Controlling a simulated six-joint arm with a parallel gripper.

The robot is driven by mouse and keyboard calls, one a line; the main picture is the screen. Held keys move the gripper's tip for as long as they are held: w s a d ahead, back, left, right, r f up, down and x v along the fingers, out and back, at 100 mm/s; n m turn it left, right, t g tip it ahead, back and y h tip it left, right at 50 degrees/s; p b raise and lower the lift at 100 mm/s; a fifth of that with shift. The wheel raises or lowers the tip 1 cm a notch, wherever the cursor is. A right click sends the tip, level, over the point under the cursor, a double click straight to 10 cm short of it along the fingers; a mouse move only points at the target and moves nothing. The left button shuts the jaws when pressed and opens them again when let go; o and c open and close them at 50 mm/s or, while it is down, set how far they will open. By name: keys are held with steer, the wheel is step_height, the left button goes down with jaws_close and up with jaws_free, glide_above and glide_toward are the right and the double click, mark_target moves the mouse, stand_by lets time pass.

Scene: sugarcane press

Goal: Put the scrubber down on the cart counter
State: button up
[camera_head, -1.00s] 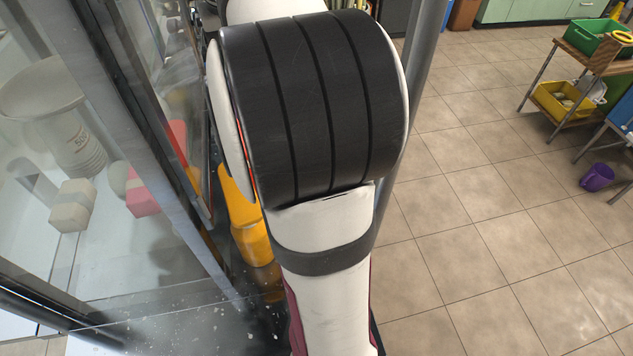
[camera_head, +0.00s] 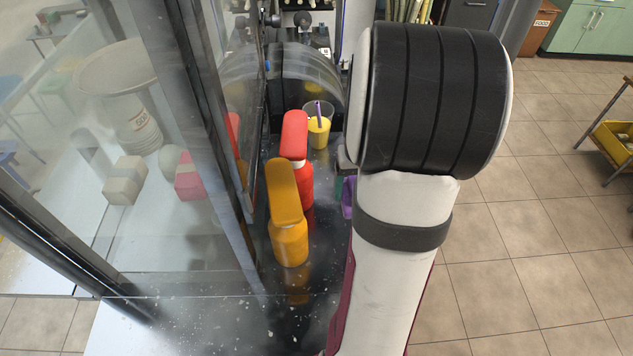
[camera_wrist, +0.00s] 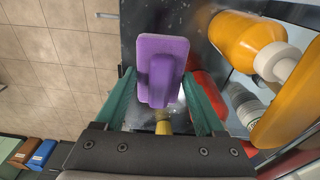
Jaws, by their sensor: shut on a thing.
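The purple scrubber, a flat block with a raised grip, shows in the wrist view (camera_wrist: 170,48). My gripper (camera_wrist: 160,92) is shut on it, with green fingers on either side of its grip. In the head view, a small part of the scrubber (camera_head: 348,200) shows beside my arm; the arm hides most of my gripper. The dark speckled cart counter (camera_head: 325,270) lies under and around the scrubber. I cannot tell whether the scrubber touches the counter.
An orange bottle (camera_head: 289,240) and a red bottle (camera_head: 303,185) stand left of my gripper. A cup of yellow juice (camera_head: 318,132) stands farther back. A glass panel (camera_head: 160,190) bounds the left side. Open floor lies past the counter's right edge.

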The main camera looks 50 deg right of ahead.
steer(key=s+f, duration=0.1)
steer(key=f, duration=0.1)
steer(key=s+a+f, duration=0.1)
steer(key=s+f, duration=0.1)
step_height(320, 180, down, 10)
steer(key=shift+a+f, duration=0.1)
steer(key=o, duration=1.3)
steer(key=shift+f, duration=0.1)
steer(key=r, duration=0.8)
steer(key=s+a+r, duration=0.1)
steer(key=r, duration=0.3)
steer(key=shift+r, duration=0.1)
